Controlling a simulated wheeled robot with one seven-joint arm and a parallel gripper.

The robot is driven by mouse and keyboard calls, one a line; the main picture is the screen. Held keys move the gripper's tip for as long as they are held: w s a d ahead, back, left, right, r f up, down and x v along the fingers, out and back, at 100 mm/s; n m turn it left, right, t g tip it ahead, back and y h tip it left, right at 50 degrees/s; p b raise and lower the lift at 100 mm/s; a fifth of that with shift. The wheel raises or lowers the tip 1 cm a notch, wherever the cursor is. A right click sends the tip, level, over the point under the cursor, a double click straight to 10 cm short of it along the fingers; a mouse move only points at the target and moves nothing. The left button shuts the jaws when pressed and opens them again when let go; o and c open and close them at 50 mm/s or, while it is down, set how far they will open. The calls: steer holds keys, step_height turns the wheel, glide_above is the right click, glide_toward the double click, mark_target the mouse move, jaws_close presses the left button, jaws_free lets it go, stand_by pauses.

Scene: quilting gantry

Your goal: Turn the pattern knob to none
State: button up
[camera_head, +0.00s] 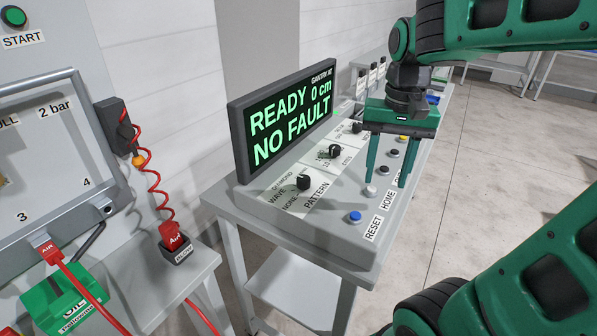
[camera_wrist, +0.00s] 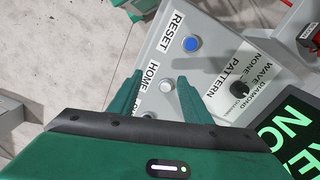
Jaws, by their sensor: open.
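The pattern knob (camera_head: 303,182) is a small black knob on the sloped grey console, beside the PATTERN label and the words DIAMOND, WAVE and NONE. It also shows in the wrist view (camera_wrist: 241,88), right of my gripper. I cannot tell which word its pointer faces. My gripper (camera_head: 387,182) points down with its two green fingers apart and empty. It is over the button row to the right of the knob, near the HOME label, and apart from the knob. In the wrist view, a white button (camera_wrist: 166,87) shows between the fingers (camera_wrist: 160,79).
A black display (camera_head: 288,121) reading READY 0 cm, NO FAULT stands behind the knob. Another black knob (camera_head: 334,151) sits farther along the console. A blue button (camera_head: 355,216) is by the RESET label. A red coiled hose (camera_head: 154,183) hangs left.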

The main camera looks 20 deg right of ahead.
step_height(320, 180, up, 6)
glide_above(303, 177)
steer(key=shift+m, duration=0.4)
step_height(303, 177, down, 10)
steer(key=shift+d+f, duration=0.1)
steer(key=shift+f, duration=0.15)
steer(key=c, duration=1)
steer(key=shift+a, duration=0.2)
steer(key=shift+c, duration=0.2)
steer(key=shift+d, duration=0.1)
